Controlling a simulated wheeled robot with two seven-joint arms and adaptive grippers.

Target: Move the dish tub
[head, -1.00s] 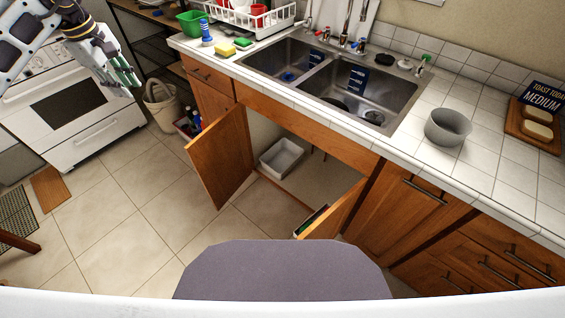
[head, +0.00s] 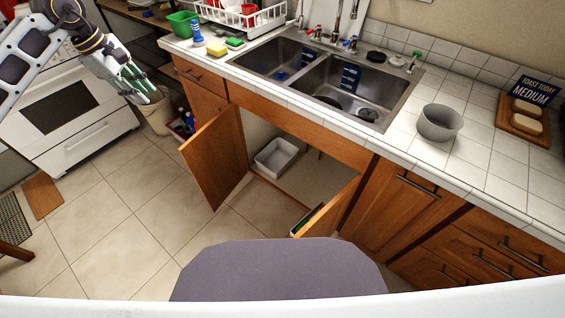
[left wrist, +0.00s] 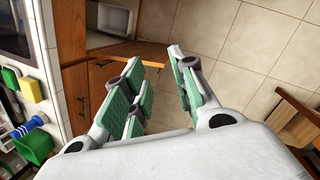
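The dish tub (head: 268,164) is a pale, rectangular open tub. It sits on the floor of the open cabinet under the sink in the head view. A pale tub also shows at the top of the left wrist view (left wrist: 113,14), inside the cabinet. My left gripper (head: 146,92) is raised at the upper left of the head view, well to the left of the tub and apart from it. In the left wrist view its green-padded fingers (left wrist: 158,62) are spread with nothing between them. My right gripper is in neither view.
Two cabinet doors stand open, the left one (head: 214,158) swung out between my left gripper and the tub, the right one (head: 335,208) nearer me. The counter with the double sink (head: 322,78) overhangs the cabinet. A waste bin (head: 157,117) stands by the stove.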

